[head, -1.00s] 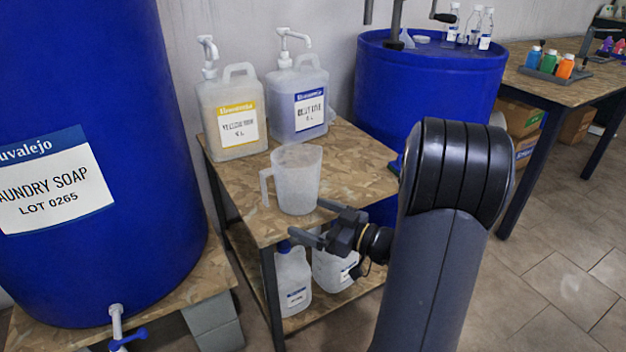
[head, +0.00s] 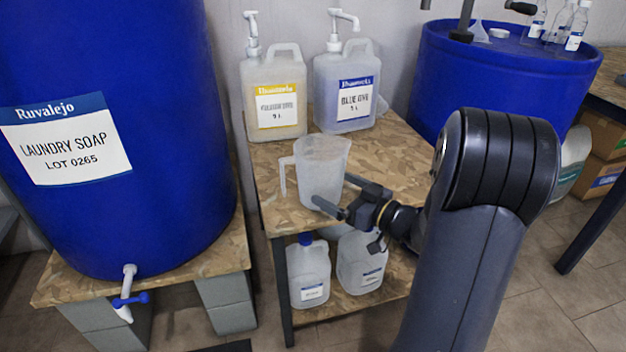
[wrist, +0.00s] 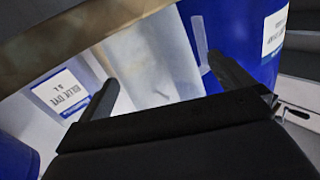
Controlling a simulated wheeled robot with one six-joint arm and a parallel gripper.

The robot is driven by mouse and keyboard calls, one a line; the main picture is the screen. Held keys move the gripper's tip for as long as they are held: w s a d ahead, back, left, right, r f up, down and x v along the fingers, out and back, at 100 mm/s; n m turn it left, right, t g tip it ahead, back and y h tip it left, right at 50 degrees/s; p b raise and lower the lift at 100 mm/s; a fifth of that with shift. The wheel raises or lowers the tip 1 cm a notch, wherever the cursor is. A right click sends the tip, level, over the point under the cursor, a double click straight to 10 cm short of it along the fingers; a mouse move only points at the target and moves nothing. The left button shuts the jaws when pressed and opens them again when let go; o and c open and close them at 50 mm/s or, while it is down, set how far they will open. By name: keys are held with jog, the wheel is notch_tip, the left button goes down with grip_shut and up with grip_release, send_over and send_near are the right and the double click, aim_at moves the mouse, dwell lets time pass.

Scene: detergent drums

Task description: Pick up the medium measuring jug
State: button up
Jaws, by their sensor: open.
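The measuring jug (head: 322,166), translucent and frosted, stands upright on the wooden tabletop (head: 385,165), its handle to the left in the head view. My gripper (head: 334,191) is open at the jug's front right, low on its body. One finger crosses in front of the jug's lower part; the other is partly hidden behind it at the right. In the wrist view the jug (wrist: 150,62) appears between the two spread fingers, with its handle near the right finger. I cannot tell whether either finger touches it.
A yellow-label pump jug (head: 275,75) and a blue-label pump jug (head: 345,70) stand behind. A large blue laundry soap drum (head: 160,215) is left, another blue drum (head: 490,85) back right.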

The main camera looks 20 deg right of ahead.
aim_at(323, 185)
jog(key=x, duration=0.1)
jog(key=b+x, duration=0.1)
jog(key=x, duration=0.1)
jog(key=b+x, duration=0.1)
jog(key=shift+w+a+f, duration=0.25)
jog(key=shift+a, duration=0.05)
jog(key=shift+w+a+r, duration=0.1)
jog(key=shift+w+a, duration=0.15)
jog(key=shift+w, duration=0.15)
jog(key=c, duration=0.6)
